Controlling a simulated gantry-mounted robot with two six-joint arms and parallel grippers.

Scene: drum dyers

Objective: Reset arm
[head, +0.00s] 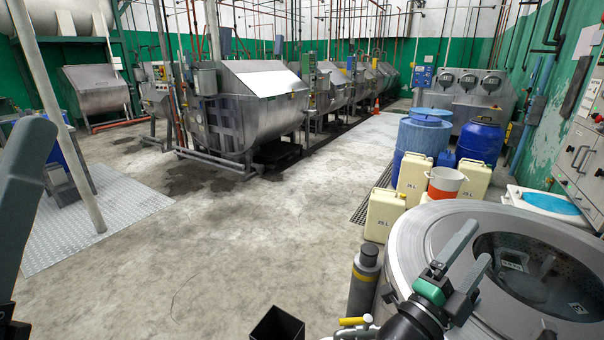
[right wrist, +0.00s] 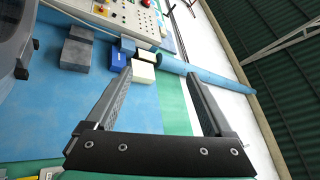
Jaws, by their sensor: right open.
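My right gripper (head: 480,243) is at the lower right of the head view, in front of the round metal drum machine (head: 408,232). Its two grey fingers stand apart with nothing between them. I cannot tell its exact distance from the drum. In the right wrist view, the gripper (right wrist: 160,72) is also open and empty, facing a blue and green wall, with a control panel at the top. A grey part of my left arm (head: 25,190) shows at the left edge of the head view.
Yellow canisters (head: 382,215), an orange bucket (head: 445,182) and blue barrels (head: 424,135) stand beyond the drum. A dark post (head: 364,280) stands left of it. Steel dyeing machines (head: 262,105) line the back. The concrete floor (head: 240,230) in the middle is clear.

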